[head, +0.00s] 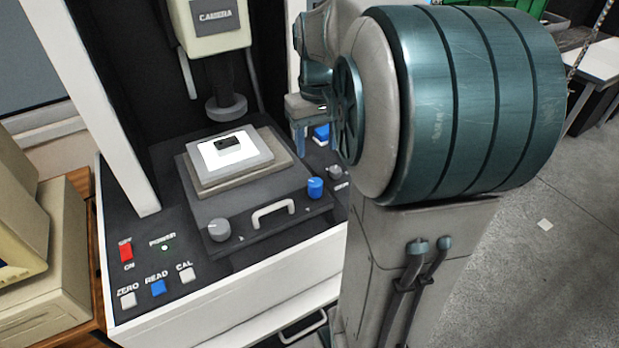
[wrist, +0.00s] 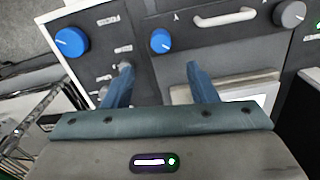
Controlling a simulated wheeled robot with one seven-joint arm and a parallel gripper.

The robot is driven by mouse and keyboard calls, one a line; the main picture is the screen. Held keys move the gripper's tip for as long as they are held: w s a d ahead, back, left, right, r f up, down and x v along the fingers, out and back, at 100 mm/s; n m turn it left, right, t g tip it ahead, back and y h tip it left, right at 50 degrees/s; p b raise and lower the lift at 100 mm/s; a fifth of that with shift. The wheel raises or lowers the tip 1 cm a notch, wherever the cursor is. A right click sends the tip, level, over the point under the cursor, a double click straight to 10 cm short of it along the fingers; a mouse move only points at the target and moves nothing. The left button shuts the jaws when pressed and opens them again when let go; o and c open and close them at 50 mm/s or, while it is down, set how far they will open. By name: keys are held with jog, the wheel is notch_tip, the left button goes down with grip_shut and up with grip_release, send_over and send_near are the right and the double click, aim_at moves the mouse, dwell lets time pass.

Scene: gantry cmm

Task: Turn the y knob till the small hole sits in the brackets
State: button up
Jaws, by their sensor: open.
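A blue knob (head: 315,187) sits at the front right corner of the dark stage (head: 262,222). It also shows in the wrist view (wrist: 160,40), where a small mark beside it looks like an upside-down Y. A grey knob (head: 219,230) sits at the stage's front left. A small black part (head: 228,143) lies on the lit white plate (head: 205,158); its holes are too small to tell. My gripper (wrist: 159,68) is open and empty, its fingers pointing towards the blue knob and apart from it. No brackets are visible.
A larger blue knob (wrist: 70,42) and a small grey knob (wrist: 126,68) near one fingertip are on the side panel. A pale handle (head: 273,212) stands on the stage front. The camera column (head: 226,108) hangs over the plate. Buttons and a red switch (head: 126,251) lie left.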

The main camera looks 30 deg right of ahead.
aim_at(316, 182)
notch_tip(316, 182, down, 12)
jog(key=shift+f, duration=0.15)
dwell(0.3)
jog(key=c, duration=1)
